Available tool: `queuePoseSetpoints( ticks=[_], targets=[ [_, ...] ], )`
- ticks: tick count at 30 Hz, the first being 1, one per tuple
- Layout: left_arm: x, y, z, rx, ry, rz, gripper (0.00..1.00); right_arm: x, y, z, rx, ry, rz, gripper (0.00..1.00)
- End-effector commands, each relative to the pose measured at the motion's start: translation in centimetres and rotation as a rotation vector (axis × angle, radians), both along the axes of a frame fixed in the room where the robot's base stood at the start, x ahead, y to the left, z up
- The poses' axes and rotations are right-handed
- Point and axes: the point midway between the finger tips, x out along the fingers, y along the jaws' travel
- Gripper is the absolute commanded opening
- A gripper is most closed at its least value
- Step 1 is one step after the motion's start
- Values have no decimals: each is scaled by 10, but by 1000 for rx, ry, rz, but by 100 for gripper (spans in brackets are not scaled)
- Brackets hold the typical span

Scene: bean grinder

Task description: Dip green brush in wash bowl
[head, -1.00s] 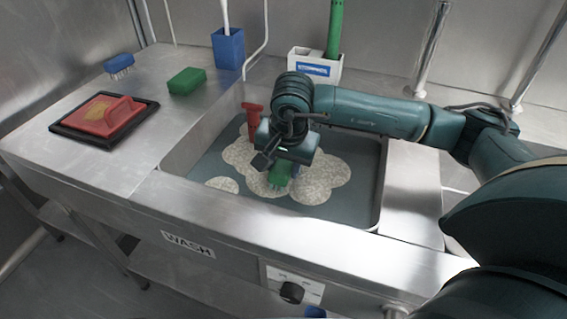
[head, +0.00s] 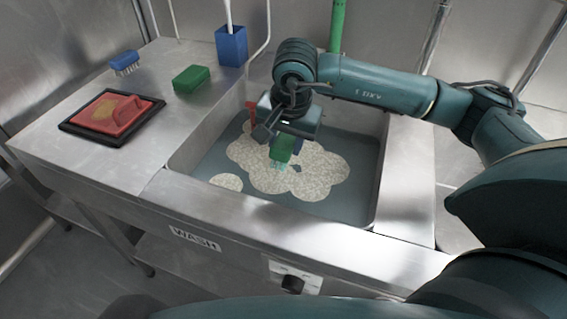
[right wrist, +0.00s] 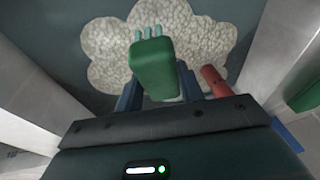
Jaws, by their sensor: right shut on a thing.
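The wash bowl is the sunken steel basin (head: 200,140), with grey water and patches of pale foam (head: 320,178) inside. My right gripper (head: 287,138) is over the basin, pointing down, shut on the green brush (head: 281,149). The brush's light green bristles point down toward the foam; whether they touch it I cannot tell. In the right wrist view, the green brush (right wrist: 153,66) sits between the blue fingers of the right gripper (right wrist: 160,97), with foam behind it. My left gripper is not in view.
A red handle (head: 252,113) stands at the basin's back left, near my gripper. On the left counter are a blue brush (head: 125,63), a green block (head: 191,79), a red tool on a black tray (head: 73,128) and a blue cup (head: 231,47). A front ledge borders the basin.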

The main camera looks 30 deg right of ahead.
Motion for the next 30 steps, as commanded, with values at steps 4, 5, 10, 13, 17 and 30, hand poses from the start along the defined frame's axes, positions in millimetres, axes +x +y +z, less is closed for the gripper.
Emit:
queuePoseSetpoints(
  ticks=[4,5,10,13,17,30],
  targets=[
    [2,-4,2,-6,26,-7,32,0,0,19,0,-1,0,20],
    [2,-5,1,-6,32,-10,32,0,0,22,0,-1,0,20],
    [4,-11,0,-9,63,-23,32,0,0,39,0,-1,0,20],
    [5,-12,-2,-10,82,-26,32,0,0,49,0,-1,0,20],
    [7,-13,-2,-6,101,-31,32,0,0,62,0,-1,0,20],
    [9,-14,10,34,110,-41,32,0,0,103,0,-1,0,20]
  ],
)
